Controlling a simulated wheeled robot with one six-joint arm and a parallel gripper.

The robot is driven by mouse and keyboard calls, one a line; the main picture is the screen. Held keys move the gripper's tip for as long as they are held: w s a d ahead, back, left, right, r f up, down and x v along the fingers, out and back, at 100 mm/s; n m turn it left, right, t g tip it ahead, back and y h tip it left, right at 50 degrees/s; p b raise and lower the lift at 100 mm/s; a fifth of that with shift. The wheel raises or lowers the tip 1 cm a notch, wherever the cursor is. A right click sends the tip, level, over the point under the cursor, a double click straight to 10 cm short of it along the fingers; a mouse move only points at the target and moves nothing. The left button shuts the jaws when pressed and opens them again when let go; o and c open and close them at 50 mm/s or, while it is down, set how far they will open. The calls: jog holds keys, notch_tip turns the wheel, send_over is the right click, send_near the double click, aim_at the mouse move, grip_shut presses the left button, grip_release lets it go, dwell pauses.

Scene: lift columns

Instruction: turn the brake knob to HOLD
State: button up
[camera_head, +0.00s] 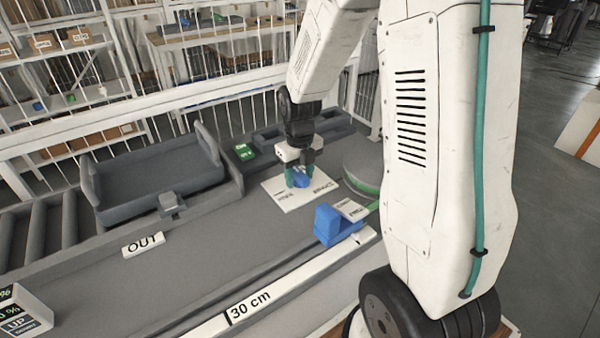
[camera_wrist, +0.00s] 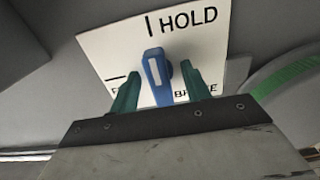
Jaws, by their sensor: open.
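The brake knob (camera_wrist: 153,72) is blue with a white stripe and stands on a white label plate (camera_wrist: 105,45). In the wrist view its striped end points up, close to the black tick beside the word HOLD. Another tick lies at the plate's left, above a word mostly hidden by a finger. My gripper (camera_wrist: 160,70) is open, its two teal fingers on either side of the knob, with a narrow gap showing on each side. In the head view my gripper (camera_head: 299,176) is low over the plate (camera_head: 290,196), and the blue knob (camera_head: 301,180) shows between the fingers.
A blue block (camera_head: 329,226) with a white label stands in front of the plate. A round grey part with a green band (camera_head: 364,178) is at its right. A grey tray (camera_head: 155,172), an OUT label (camera_head: 143,244) and a white railing lie to the left and behind.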

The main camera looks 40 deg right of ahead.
aim_at(300, 173)
jog(key=shift+r, duration=4.5)
jog(key=shift+s+n, duration=0.15)
jog(key=shift+n, duration=0.95)
jog(key=s+a+r+n, duration=0.3)
jog(key=s+n, duration=0.4)
jog(key=n, duration=0.4)
jog(key=s+a+r+n+t, duration=0.1)
jog(key=s+a+r+n, duration=0.2)
jog(key=s+n, duration=0.5)
jog(key=s+a+r+n, duration=0.3)
jog(key=s+n, duration=0.5)
jog(key=n, duration=0.6)
jog(key=shift+s+a+r+n, duration=0.25)
jog(key=shift+a+r+n, duration=0.15)
jog(key=shift+r, duration=0.45)
